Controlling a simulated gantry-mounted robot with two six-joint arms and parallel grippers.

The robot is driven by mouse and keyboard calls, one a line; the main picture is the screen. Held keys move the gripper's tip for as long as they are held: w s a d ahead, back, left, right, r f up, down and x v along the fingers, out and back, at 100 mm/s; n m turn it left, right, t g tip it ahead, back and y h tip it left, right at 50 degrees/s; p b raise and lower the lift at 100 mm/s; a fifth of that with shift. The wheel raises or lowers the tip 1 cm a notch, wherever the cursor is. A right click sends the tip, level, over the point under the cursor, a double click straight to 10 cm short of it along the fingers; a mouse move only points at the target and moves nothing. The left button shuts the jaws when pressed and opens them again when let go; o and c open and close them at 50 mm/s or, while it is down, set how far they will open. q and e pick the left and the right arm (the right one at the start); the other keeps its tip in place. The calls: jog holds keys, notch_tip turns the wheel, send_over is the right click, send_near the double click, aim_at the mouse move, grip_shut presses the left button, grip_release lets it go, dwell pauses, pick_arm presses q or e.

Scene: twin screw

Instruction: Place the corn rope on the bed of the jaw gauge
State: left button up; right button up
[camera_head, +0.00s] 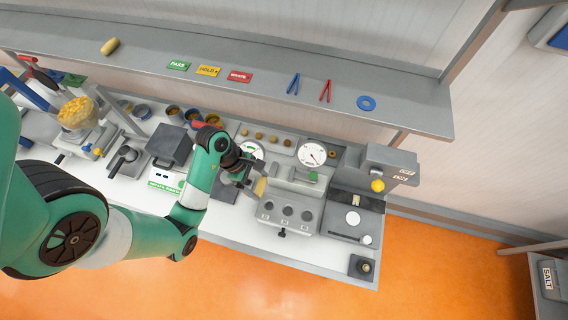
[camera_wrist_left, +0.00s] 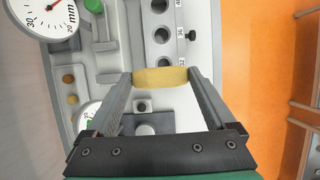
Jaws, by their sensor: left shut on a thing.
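The corn rope (camera_head: 261,187) is a short, pale yellow cylinder. My left gripper (camera_head: 255,184) is shut on it. In the left wrist view the corn rope (camera_wrist_left: 160,77) lies crosswise between both fingertips (camera_wrist_left: 160,78), held above the bench. The jaw gauge (camera_head: 297,174) is a grey device with a white dial (camera_head: 312,153) and a green knob (camera_head: 313,177). It stands just right of my gripper; the corn rope is apart from its bed. In the left wrist view the dial (camera_wrist_left: 52,14) and green knob (camera_wrist_left: 94,5) show at upper left. My right gripper is out of view.
A grey block with round holes (camera_head: 287,211) stands in front of the gauge. Another dial (camera_head: 252,149) is behind my gripper. A grey machine with a yellow knob (camera_head: 377,185) stands at right. The shelf (camera_head: 330,88) runs above the back of the bench.

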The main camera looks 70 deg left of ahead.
pick_arm(q)
jog(key=w+a+f+b, duration=0.1)
jog(key=w+a+f, duration=0.1)
jog(key=w+f, duration=0.1)
jog(key=w+a+f+b, duration=0.1)
jog(key=w+a+f, duration=0.2)
jog(key=w, duration=0.1)
jog(key=w+a+f+b, duration=0.1)
jog(key=w+a+f, duration=0.1)
jog(key=w+f, duration=0.1)
jog(key=shift+w+a+f, duration=0.1)
jog(key=shift+w+a, duration=0.1)
jog(key=shift+a, duration=0.15)
jog(key=shift+w+f+b, duration=0.15)
jog(key=shift+f+b, duration=0.1)
jog(key=shift+b, duration=0.15)
jog(key=shift+f, duration=1.45)
jog(key=shift+f, duration=0.1)
